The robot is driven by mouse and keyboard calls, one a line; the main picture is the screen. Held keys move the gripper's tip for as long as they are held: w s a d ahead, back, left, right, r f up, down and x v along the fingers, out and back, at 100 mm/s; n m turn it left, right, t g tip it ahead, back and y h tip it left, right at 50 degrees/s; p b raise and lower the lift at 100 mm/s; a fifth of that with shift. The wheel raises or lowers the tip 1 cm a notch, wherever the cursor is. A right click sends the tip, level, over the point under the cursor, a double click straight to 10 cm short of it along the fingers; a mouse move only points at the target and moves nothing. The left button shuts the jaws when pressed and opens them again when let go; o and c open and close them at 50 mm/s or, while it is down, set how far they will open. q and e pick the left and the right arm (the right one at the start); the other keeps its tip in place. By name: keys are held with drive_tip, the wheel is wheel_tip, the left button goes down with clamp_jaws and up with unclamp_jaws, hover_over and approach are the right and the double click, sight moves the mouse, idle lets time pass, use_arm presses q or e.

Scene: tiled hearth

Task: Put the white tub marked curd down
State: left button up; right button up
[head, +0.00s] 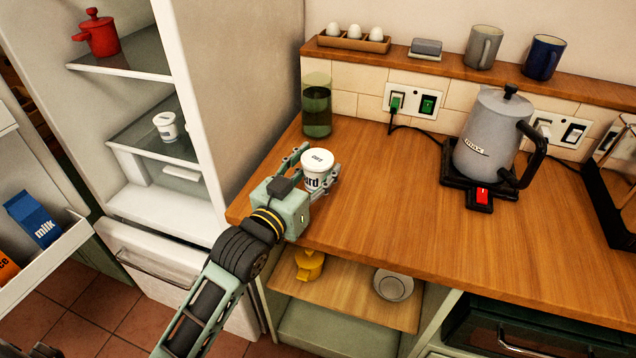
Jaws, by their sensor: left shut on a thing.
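The white tub marked curd (318,168) is in the head view, upright at the left end of the wooden worktop (400,215). My left gripper (315,184) is shut on it, with a finger on either side. The gripper hides the tub's lower part, so I cannot tell whether its base touches the worktop.
A green glass jar (317,108) stands behind the tub. A grey kettle (490,135) sits on its base to the right. The worktop between them is clear. The open fridge (165,200) on the left holds another white tub (166,125) and a red pot (99,35).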

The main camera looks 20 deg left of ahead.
sight(310, 191)
use_arm(q)
drive_tip(key=shift+w+f, duration=0.15)
drive_tip(key=shift+w, duration=0.05)
drive_tip(key=shift+f, duration=1.95)
drive_tip(key=shift+f, duration=0.15)
drive_tip(key=o, duration=1.4)
drive_tip(key=shift+o, duration=0.2)
drive_tip(key=b+v, duration=0.1)
drive_tip(key=v, duration=1.1)
